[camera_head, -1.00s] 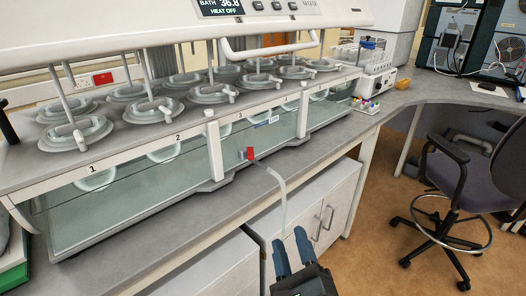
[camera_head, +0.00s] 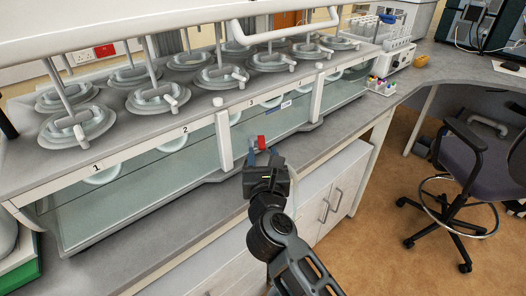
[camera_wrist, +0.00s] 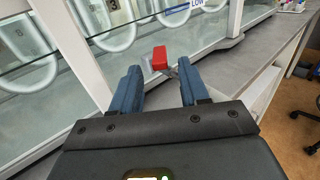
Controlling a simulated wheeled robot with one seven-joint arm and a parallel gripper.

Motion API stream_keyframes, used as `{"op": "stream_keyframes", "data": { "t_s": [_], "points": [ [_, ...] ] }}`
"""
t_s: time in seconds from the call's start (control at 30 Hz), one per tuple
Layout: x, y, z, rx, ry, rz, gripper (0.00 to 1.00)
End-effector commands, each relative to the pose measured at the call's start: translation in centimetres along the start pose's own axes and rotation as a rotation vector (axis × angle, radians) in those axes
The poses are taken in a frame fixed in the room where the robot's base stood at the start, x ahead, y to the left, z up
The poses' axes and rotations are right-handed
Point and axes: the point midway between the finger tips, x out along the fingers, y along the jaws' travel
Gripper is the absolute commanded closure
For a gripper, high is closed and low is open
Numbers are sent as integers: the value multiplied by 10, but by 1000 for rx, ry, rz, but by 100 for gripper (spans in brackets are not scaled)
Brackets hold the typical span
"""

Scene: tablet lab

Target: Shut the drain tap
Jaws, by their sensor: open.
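The drain tap's red handle (camera_head: 261,142) shows at the front of the glass water bath (camera_head: 135,190), low on its wall. In the wrist view the red handle (camera_wrist: 160,58) stands just beyond my fingertips, between them in the picture. A small metal part of the tap shows beside the handle. My gripper (camera_head: 263,158) is open, its two blue fingers (camera_wrist: 158,85) apart and pointing at the tap. I cannot tell whether the fingers touch it. The tap's body and the pale drain hose are mostly hidden by my gripper in the head view.
The grey bench top (camera_head: 205,205) runs along the bath, with white cabinets (camera_head: 325,195) below. A white frame post (camera_head: 224,140) stands left of the tap. Lidded vessels (camera_head: 152,97) fill the bath's top. An office chair (camera_head: 475,165) stands at the right.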

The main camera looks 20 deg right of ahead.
Motion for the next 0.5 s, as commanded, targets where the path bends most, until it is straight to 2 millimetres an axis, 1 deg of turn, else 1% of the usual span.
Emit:
{"op": "stream_keyframes", "data": {
  "t_s": [0.03, 0.13, 0.4, 0.43, 0.5],
  "points": [
    [5, 0, 1, 1, -1, -1, 55],
    [10, 0, 0, 0, 0, 0, 55],
    [12, 0, 0, 0, 0, 0, 55],
    [12, 0, 0, 0, 0, 0, 56],
    [12, 0, 0, -1, 0, 0, 63]
  ]
}}
